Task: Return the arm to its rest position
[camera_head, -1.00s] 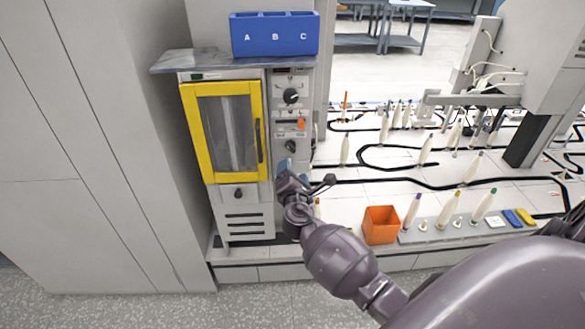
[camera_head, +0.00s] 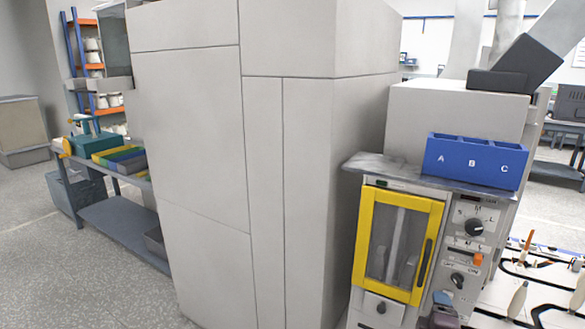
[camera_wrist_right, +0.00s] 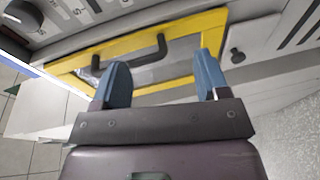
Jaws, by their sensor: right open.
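My right gripper (camera_head: 441,309) shows only in part at the bottom edge of the head view, low in front of the control-panel side of the machine. In the right wrist view its two blue fingers (camera_wrist_right: 160,75) are spread apart with nothing between them. Beyond them is the yellow-framed door (camera_wrist_right: 130,47) with its black handle. In the head view this door (camera_head: 363,235) looks shut. The rest of my right arm is below the picture, and my left gripper is not in view.
A blue bin marked A, B, C (camera_head: 475,160) stands on the machine's metal top (camera_head: 372,168). A tall grey cabinet (camera_head: 200,130) fills the middle. A workbench (camera_head: 120,222) with coloured trays is at left, beside open floor. Part of a bobbin table shows at lower right.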

